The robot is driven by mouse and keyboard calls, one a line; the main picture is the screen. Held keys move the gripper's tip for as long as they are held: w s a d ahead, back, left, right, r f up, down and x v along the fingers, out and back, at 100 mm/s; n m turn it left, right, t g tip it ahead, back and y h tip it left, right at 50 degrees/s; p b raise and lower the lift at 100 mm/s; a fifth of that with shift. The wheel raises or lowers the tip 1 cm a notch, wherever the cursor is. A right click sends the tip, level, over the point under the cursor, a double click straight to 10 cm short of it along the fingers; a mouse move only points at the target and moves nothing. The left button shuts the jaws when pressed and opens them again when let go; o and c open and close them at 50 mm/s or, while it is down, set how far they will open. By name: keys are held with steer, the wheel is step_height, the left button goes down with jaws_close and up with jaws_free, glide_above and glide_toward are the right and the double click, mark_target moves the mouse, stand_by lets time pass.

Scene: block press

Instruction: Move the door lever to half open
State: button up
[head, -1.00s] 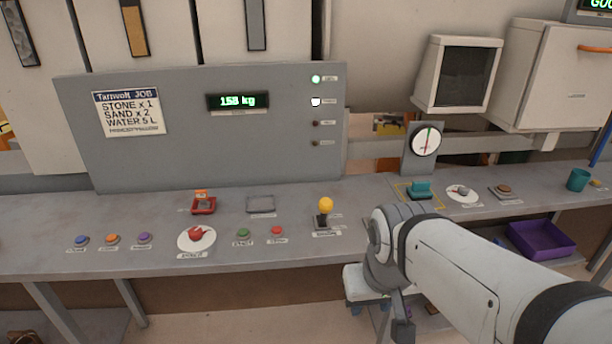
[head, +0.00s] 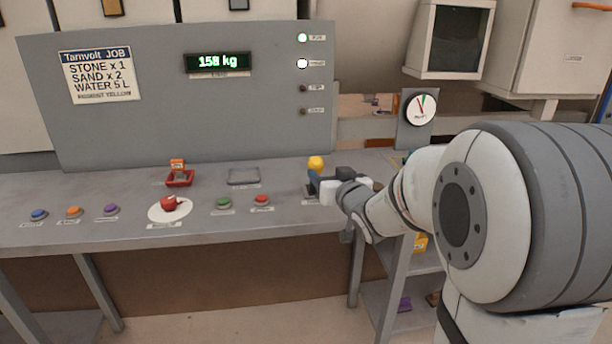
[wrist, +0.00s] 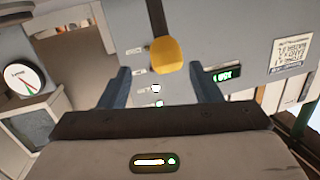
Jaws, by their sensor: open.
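The lever with a round yellow knob (head: 315,163) stands on the bench, right of the red button. Its shaft and base are mostly hidden behind my gripper in the head view. My gripper (head: 323,178) is at the lever, just below and in front of the knob in that view. In the wrist view the yellow knob (wrist: 167,55) shows between the two spread fingers, with a gap on each side. My gripper (wrist: 163,74) is open and holds nothing. The lever's label cannot be read, and its exact tilt cannot be told.
Green (head: 223,202) and red (head: 262,199) buttons sit left of the lever, then a red knob on a white dial (head: 169,206). A round gauge (head: 420,108) stands behind at the right. The grey panel (head: 130,110) reads 158 kg. My arm hides the bench's right part.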

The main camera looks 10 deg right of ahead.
mark_target(312, 161)
steer(key=shift+w+a+f+t+y+b, duration=0.3)
steer(key=shift+w+a+f+y, duration=0.1)
steer(key=shift+y, duration=0.2)
steer(key=shift+n, duration=0.3)
steer(key=x, duration=0.7)
steer(key=shift+w+a+r, duration=0.1)
steer(key=shift+w+r, duration=0.15)
steer(key=shift+w, duration=0.1)
steer(key=shift+c, duration=0.2)
steer(key=shift+r, duration=0.1)
jaws_close()
